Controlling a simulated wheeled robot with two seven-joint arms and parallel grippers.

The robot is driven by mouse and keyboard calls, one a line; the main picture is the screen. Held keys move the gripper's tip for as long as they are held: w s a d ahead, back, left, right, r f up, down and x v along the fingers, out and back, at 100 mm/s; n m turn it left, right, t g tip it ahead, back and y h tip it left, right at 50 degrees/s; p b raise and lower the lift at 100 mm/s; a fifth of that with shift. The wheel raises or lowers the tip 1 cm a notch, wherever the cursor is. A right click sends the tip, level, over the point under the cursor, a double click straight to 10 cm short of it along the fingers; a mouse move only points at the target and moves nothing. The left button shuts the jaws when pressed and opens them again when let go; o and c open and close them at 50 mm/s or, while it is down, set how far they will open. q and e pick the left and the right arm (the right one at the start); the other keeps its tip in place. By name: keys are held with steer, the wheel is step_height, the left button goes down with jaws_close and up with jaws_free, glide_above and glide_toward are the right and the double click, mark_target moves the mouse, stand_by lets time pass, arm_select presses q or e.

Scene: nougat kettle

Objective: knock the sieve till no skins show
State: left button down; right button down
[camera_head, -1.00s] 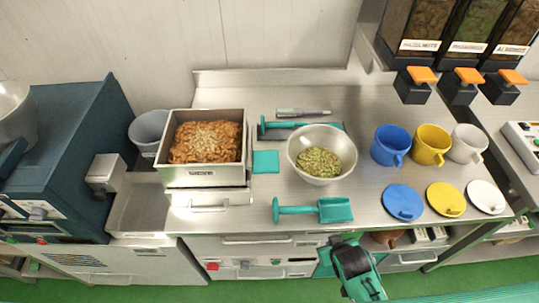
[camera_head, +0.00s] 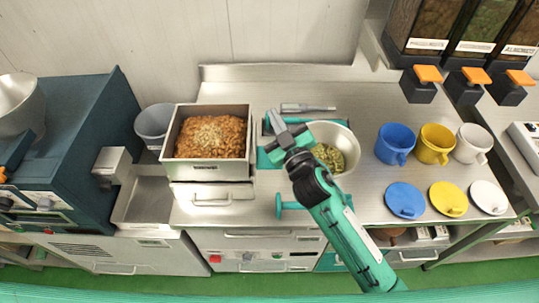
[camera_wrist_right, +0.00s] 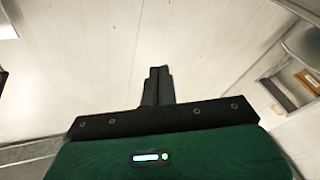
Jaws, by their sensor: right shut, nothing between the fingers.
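A square metal box (camera_head: 207,170), which looks like the sieve, sits at the left of the worktop above a drawer front with a handle (camera_head: 211,201). It is full of brown nuts, with paler flakes (camera_head: 212,129) scattered over the middle. My right gripper (camera_head: 273,117) is shut and empty, right of the box and apart from it, above the worktop by the steel bowl. Its shut fingers also show in the wrist view (camera_wrist_right: 156,86) against the pale wall. My arm hides part of the bowl and a teal scoop. My left gripper is not in view.
The steel bowl (camera_head: 345,134) holds green nuts. Blue (camera_head: 392,143), yellow (camera_head: 435,146) and white (camera_head: 472,143) mugs stand right, with lids in front. A grey bin (camera_head: 153,122) stands left of the box, beside a dark machine (camera_head: 85,140). Dispensers hang at upper right.

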steer(key=s+a+r+n+g+y, duration=0.4)
steer(key=a+r+n+g+y, duration=0.4)
steer(key=a+n+y, duration=0.5)
steer(key=s+a+f+n+g+h, duration=0.3)
steer(key=s+a+n+g, duration=0.25)
steer(key=n+g, duration=0.7)
step_height(320, 180, down, 8)
steer(key=w+d+n+g+h, duration=0.2)
steer(key=d+n+h, duration=0.1)
steer(key=h, duration=0.6)
steer(key=w+d+t+h, duration=0.1)
steer(key=w+d+h, duration=0.3)
steer(key=d, duration=0.3)
steer(key=w+d+f+t+h, duration=0.1)
steer(key=w+d+t+h, duration=0.1)
steer(key=w+d+h, duration=0.3)
steer(key=shift+d+m+h+p, duration=0.3)
steer(key=shift+d+m+h, duration=0.15)
steer(key=shift+d, duration=0.4)
